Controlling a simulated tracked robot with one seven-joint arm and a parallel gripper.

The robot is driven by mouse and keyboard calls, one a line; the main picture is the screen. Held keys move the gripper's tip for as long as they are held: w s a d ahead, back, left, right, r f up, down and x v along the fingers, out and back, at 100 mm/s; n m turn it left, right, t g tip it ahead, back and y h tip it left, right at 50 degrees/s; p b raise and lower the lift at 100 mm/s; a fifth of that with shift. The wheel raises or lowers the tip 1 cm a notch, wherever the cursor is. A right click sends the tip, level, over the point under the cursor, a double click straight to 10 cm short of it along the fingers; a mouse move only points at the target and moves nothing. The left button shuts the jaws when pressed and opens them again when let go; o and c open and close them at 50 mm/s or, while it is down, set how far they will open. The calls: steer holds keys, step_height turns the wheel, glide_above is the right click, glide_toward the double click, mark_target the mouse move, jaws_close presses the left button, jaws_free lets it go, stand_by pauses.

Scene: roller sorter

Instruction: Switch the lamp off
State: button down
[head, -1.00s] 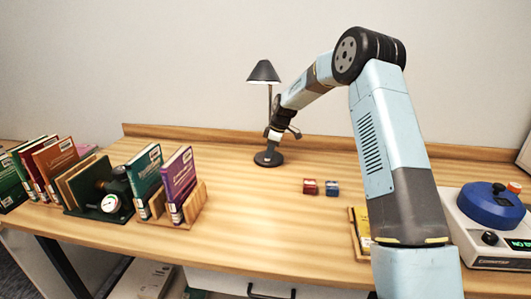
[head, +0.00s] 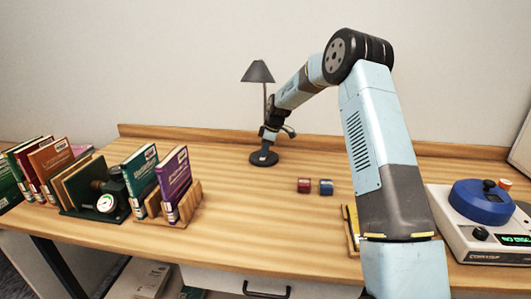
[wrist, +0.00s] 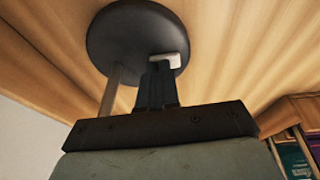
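The desk lamp has a dark cone shade (head: 258,72), a thin pole and a round dark base (head: 263,159), standing at the back of the desk. The wrist view shows the base (wrist: 125,35) close up, with a small pale switch (wrist: 168,60) on it and the pole (wrist: 110,90) to the left. My gripper (wrist: 160,72) looks shut and empty, its fingertips right at the switch and partly covering it. I cannot tell whether they touch it. In the head view my gripper (head: 267,138) is just above the base. Whether the lamp is lit cannot be told.
Book holders with several books (head: 174,186) stand at the left. A white machine with a blue round top (head: 482,203) is at the right. The desk around the lamp is clear.

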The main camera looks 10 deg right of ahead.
steer(key=shift+d+r, duration=0.1)
steer(key=shift+r, duration=0.15)
steer(key=v, duration=1.3)
steer(key=shift+s, duration=0.1)
